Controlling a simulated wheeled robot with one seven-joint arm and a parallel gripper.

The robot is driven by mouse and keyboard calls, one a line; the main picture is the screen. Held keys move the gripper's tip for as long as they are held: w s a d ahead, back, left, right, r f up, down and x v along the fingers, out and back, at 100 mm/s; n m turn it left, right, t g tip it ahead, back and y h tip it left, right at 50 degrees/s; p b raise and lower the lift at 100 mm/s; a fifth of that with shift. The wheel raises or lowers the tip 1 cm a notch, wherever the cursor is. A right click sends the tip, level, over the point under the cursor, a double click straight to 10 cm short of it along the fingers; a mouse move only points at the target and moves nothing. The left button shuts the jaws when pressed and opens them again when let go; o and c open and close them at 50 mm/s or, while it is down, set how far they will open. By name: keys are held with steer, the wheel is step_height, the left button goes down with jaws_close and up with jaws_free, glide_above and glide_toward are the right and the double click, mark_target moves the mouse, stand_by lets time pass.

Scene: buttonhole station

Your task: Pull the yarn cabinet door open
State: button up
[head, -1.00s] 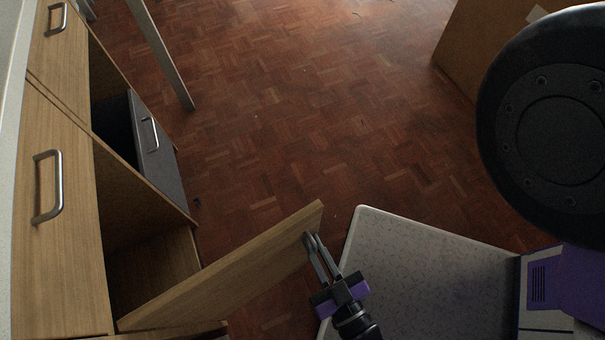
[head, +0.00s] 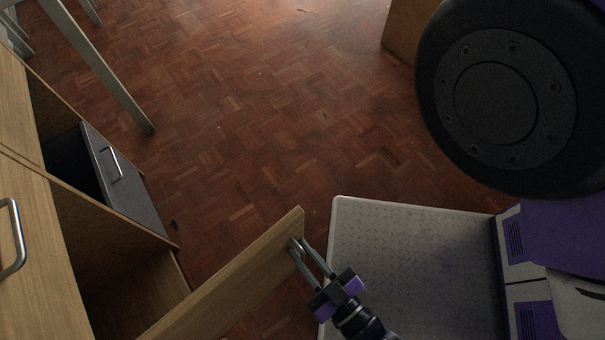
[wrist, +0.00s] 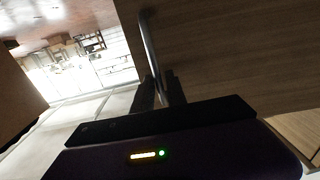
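The yarn cabinet door (head: 235,278) is a light wooden panel. It stands wide open, swung out from the cabinet over the floor, and its near end runs out of the head view. My gripper (head: 297,243) is at the door's outer face near its free edge. In the wrist view the metal bar handle (wrist: 150,45) runs down between the fingers of my gripper (wrist: 166,92), which are closed around it. The wood of the door (wrist: 225,50) fills the right of that view. The handle is mostly hidden in the head view.
Left of the door are the dark cabinet interior (head: 115,255), another wooden front with a handle (head: 12,240), and a grey drawer (head: 122,180) standing out. A table leg (head: 105,70) is at upper left. A brown box (head: 402,30) is at the top. The parquet floor (head: 250,120) between is clear.

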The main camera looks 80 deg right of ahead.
steer(key=v, duration=0.7)
steer(key=shift+s+a, duration=0.25)
steer(key=shift+s, duration=0.05)
stand_by(0.3)
